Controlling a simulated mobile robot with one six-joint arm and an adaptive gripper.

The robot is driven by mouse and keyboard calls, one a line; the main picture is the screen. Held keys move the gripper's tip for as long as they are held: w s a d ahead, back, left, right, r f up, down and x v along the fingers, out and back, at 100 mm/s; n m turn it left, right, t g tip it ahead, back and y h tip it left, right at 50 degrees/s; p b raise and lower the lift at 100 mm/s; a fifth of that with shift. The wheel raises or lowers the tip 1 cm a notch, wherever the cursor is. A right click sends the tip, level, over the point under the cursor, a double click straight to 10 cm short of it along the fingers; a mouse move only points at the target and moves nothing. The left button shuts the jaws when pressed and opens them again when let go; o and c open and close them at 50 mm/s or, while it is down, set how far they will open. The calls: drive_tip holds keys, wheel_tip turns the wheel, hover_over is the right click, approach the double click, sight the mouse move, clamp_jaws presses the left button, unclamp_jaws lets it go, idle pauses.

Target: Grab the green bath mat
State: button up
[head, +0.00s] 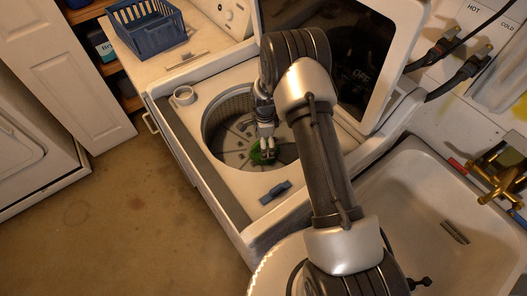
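The green bath mat (257,158) is a small bunched green patch low in the drum of the open top-loading washing machine (232,178). Part of it is hidden behind my gripper. My gripper (267,152) reaches down through the round opening, with its fingertips at the green mat. The view is too small to tell whether the fingers are open or shut on it, or whether they touch it.
The washer's raised lid (385,50) stands behind my arm. A blue basket (150,28) stands at the upper left. A sink (440,200) with a brass tap (500,172) is at right.

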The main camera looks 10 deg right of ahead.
drive_tip(key=f+b, duration=0.1)
drive_tip(key=f, duration=0.4)
drive_tip(key=shift+w+f+b, duration=0.15)
drive_tip(key=shift+w+b, duration=0.05)
drive_tip(key=shift+b, duration=0.1)
drive_tip(key=c, duration=1.3)
drive_tip(key=shift+c, duration=0.6)
